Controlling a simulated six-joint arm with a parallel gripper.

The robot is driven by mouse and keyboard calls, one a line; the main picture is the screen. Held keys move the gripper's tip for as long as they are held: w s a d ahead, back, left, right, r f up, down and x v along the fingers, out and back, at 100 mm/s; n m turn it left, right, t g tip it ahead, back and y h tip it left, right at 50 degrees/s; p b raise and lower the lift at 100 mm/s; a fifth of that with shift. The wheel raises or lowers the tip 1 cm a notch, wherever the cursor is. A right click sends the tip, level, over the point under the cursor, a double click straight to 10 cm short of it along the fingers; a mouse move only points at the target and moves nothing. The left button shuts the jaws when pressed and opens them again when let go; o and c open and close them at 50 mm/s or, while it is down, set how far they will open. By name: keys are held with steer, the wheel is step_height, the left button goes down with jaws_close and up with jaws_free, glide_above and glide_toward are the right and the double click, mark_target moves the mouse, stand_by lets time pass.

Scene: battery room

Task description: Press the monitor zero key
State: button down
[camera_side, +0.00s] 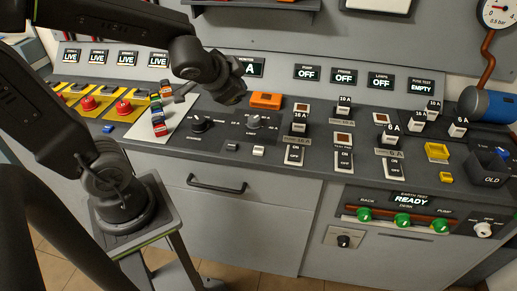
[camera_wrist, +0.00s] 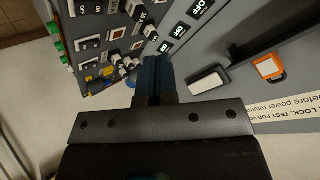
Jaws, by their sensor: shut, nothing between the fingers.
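The monitor display (camera_side: 252,68) shows a partly covered reading ending in "A" on the back panel, just behind my wrist. A small white key (camera_side: 258,151) sits on the desk in front of the selector knobs; I cannot read its label, so I cannot tell if it is the zero key. My gripper (camera_side: 235,96) hangs above the desk, behind the knobs and left of the orange block, apart from the white key. In the wrist view its dark fingers (camera_wrist: 152,70) are together with nothing between them. The white key cannot be made out in the wrist view.
Black knobs (camera_side: 201,123), an orange block (camera_side: 266,100), and several switches and breaker blocks (camera_side: 343,107) crowd the desk. Red buttons on yellow plates (camera_side: 123,107) stand at the left. A blue cylinder (camera_side: 490,104) lies at right. The desk's front strip is mostly clear.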

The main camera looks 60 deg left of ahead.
steer(key=w+a+f+m+t+h, duration=0.1)
steer(key=w+f+m+h, duration=0.1)
steer(key=w+f+m, duration=0.25)
steer(key=m+h, duration=0.3)
glide_above(258, 150)
step_height(258, 150, down, 4)
steer(key=shift+d+f+m+g, duration=0.1)
steer(key=shift+f+m+g, duration=0.3)
steer(key=shift+f, duration=0.15)
steer(key=shift+f, duration=0.15)
steer(key=shift+f, duration=4.25)
steer(key=shift+f, duration=0.1)
steer(key=shift+f, duration=0.3)
